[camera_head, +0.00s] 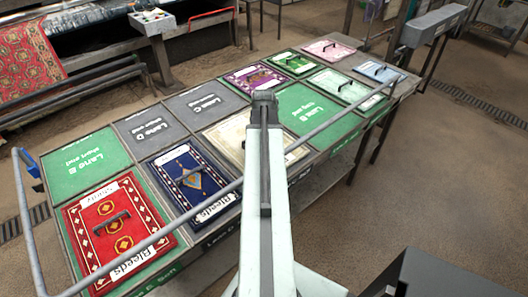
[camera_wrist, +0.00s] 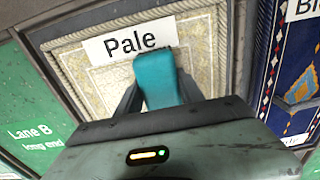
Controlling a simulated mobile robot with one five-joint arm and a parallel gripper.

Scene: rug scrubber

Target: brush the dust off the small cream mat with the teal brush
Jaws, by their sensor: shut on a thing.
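In the wrist view my gripper (camera_wrist: 160,92) is shut on the teal brush (camera_wrist: 158,72), with a finger on either side of it. The brush is over the cream mat (camera_wrist: 85,72), just below a white card reading "Pale" (camera_wrist: 128,42). I cannot tell whether its bristles touch the mat. The cream mat has a patterned border and a speckled middle; dust cannot be made out clearly. In the head view the cream mat (camera_head: 229,137) lies mid-table, partly covered by my arm, and the brush is hidden.
A navy mat (camera_head: 187,172) and a red mat (camera_head: 111,228) labelled "Bleeds" lie to the left, each with a dark handled item. Purple (camera_head: 254,79), green, pink and pale green mats lie farther back. A metal rail (camera_head: 330,122) runs along the table's near side.

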